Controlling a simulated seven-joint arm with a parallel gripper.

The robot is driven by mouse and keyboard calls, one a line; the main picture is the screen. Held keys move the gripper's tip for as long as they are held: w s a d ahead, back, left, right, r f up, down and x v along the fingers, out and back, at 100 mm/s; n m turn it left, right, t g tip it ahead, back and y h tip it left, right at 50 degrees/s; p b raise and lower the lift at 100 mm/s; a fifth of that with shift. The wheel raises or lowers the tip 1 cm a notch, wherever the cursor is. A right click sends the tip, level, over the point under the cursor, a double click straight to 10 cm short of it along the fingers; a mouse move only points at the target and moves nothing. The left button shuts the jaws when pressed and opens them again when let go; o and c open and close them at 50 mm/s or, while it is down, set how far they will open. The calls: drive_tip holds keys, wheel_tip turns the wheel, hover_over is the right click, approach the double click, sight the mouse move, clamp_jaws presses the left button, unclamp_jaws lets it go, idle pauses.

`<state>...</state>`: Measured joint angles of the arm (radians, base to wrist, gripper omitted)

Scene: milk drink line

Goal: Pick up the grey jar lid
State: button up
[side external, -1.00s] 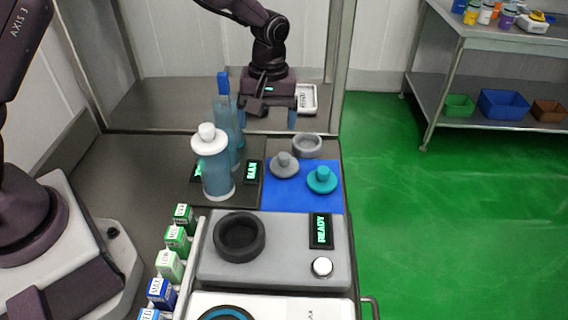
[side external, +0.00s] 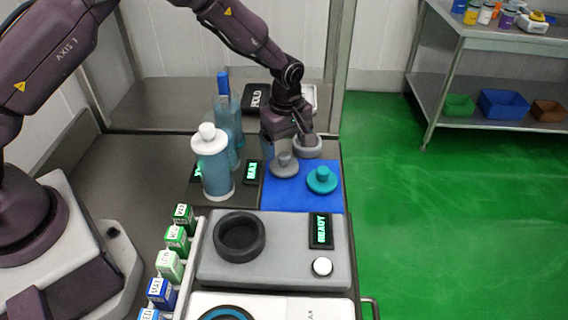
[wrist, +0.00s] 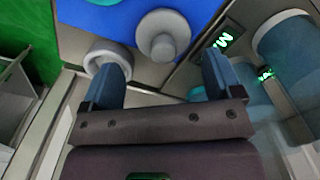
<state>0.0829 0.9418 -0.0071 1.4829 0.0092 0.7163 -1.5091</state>
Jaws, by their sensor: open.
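The grey jar lid (side external: 284,168), a round disc with a knob on top, lies on the blue mat (side external: 273,199) near its back left corner. It also shows in the wrist view (wrist: 160,48), beyond the fingertips and between their lines. My gripper (side external: 288,148) is open and empty, just behind the lid in the side view. The fingers are on either side of a gap in the wrist view (wrist: 163,72), with no contact on the lid visible. Whether the fingertips are above the lid's height is hard to tell.
A teal lid (side external: 322,183) lies right of the grey lid. A grey ring (side external: 308,152) stands behind, close to my right finger. A grey READY device (side external: 281,262) lies in front.

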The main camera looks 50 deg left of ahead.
sight(285, 156)
wheel_tip(285, 156, down, 5)
drive_tip(key=shift+s+f, duration=0.15)
drive_tip(key=c, duration=0.8)
